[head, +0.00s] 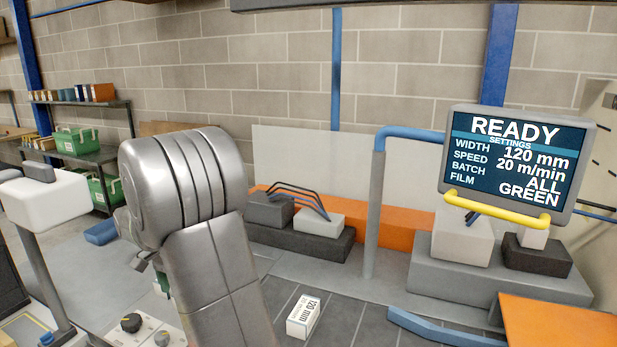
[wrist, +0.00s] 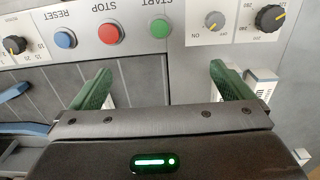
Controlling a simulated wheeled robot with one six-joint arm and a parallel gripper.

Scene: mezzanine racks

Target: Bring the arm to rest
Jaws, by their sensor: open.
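My gripper (wrist: 160,70) is open, with its two green fingers spread apart and nothing between their tips. It faces a grey control panel (wrist: 185,70) with a blue RESET button (wrist: 65,39), a red STOP button (wrist: 109,34) and a green START button (wrist: 160,28). The gap between the fingers and the panel is hard to judge. My arm (head: 205,230) stands raised and bent in the head view, left of centre.
A screen (head: 515,165) reads READY, width 120 mm. A white box (head: 303,317) marked 120 mm lies on the dark conveyor rollers (head: 350,325). An upright grey post (head: 374,215) stands behind. Shelves (head: 85,150) with green crates are at the far left.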

